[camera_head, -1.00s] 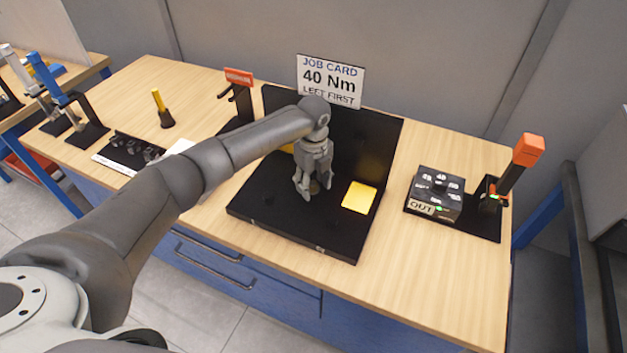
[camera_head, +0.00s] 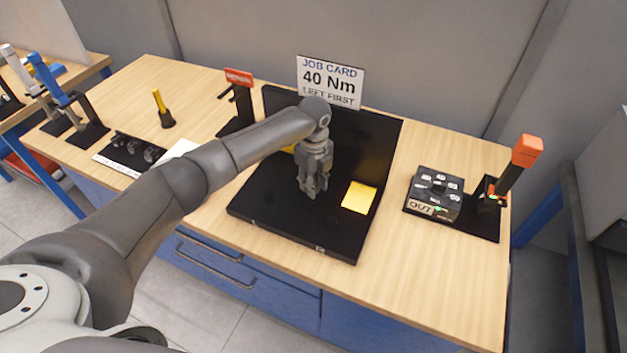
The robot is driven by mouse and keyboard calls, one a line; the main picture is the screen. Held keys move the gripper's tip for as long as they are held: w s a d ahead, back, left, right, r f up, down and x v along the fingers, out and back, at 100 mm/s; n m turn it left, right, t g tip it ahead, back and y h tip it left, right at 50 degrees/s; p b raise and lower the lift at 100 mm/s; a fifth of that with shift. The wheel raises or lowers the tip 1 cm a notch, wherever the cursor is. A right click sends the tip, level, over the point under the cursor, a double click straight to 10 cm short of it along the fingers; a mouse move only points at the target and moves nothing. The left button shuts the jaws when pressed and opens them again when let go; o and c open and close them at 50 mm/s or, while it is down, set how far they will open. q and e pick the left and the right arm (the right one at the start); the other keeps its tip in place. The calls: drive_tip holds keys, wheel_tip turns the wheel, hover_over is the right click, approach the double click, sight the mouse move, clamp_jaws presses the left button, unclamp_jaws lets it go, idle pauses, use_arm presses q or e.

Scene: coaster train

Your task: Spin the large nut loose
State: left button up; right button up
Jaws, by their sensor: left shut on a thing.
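My left gripper (camera_head: 314,190) points down over the middle of the black fixture plate (camera_head: 270,215). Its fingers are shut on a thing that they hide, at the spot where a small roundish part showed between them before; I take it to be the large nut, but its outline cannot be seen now. A yellow square (camera_head: 359,197) lies on the plate just right of the gripper. Another yellow patch (camera_head: 288,149) shows partly behind my left arm. My right gripper is not in view.
A job card (camera_head: 330,82) reading "40 Nm, left first" stands behind the plate's upright back panel (camera_head: 372,135). Black sockets (camera_head: 135,148) and a yellow-handled tool (camera_head: 162,108) are at left.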

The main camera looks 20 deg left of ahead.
use_arm(q)
drive_tip(key=n+p, duration=0.2)
drive_tip(key=n, duration=0.1)
drive_tip(key=shift+d+r, duration=0.1)
drive_tip(key=shift+r, duration=0.1)
drive_tip(key=n+p, duration=0.2)
drive_tip(key=n, duration=0.2)
drive_tip(key=shift+w, duration=0.15)
drive_tip(key=n+p, duration=0.1)
drive_tip(key=n, duration=0.2)
drive_tip(key=shift+w+n, duration=0.1)
drive_tip(key=shift+n, duration=0.3)
drive_tip(key=n+p, duration=0.2)
drive_tip(key=n, duration=0.4)
drive_tip(key=n+p, duration=0.1)
drive_tip(key=n, duration=0.1)
drive_tip(key=shift+w+a+f+p, duration=0.1)
drive_tip(key=shift+a+p, duration=0.1)
drive_tip(key=shift+p, duration=0.1)
drive_tip(key=n, duration=0.2)
drive_tip(key=shift+n, duration=0.4)
drive_tip(key=n, duration=0.3)
drive_tip(key=shift+a+f+n, duration=0.1)
drive_tip(key=shift+a+n, duration=0.05)
drive_tip(key=shift+n, duration=0.15)
drive_tip(key=shift+a+n, duration=0.1)
drive_tip(key=shift+n, duration=1.6)
